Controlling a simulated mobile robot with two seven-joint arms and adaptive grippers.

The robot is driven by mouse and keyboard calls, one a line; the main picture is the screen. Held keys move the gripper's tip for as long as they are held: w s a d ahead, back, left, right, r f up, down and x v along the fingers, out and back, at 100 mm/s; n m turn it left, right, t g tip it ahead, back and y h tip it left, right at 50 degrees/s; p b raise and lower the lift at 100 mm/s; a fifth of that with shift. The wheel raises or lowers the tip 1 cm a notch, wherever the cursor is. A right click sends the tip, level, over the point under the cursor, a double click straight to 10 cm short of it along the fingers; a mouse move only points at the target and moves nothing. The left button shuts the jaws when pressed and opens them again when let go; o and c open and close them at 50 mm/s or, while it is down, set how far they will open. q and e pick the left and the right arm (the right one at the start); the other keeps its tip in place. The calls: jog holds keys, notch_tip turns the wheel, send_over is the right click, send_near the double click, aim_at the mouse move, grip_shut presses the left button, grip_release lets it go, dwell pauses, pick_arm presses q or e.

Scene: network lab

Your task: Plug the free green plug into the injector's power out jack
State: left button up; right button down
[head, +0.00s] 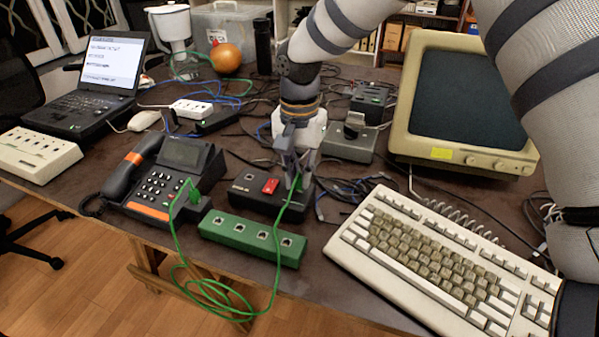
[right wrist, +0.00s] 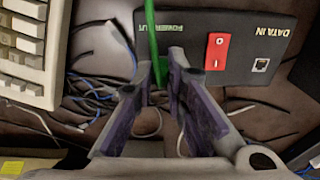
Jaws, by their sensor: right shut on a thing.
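The injector is a black box (head: 240,202) with a red switch, at mid table; it also shows in the right wrist view (right wrist: 240,20) with upside-down POWER OUT and DATA IN labels. My right gripper (head: 296,182) is at the box's right end. In the right wrist view my right gripper (right wrist: 160,92) is shut on the green plug (right wrist: 158,97), mostly hidden between the fingers beside the POWER OUT label. Its green cable (head: 277,260) hangs down in front. The power out jack is hidden, so I cannot tell whether the plug touches it. My left gripper is out of view.
The cable's other end is at the desk phone (head: 160,180). A green block with several sockets (head: 252,240) lies in front of the injector. A beige keyboard (head: 440,260) is at right, a monitor (head: 465,105) behind. Loose dark cables lie right of the injector.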

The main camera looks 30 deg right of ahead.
jog(key=shift+f, duration=0.3)
jog(key=c, duration=1.5)
grip_release()
jog(key=shift+c, duration=0.2)
notch_tip(320, 180, up, 12)
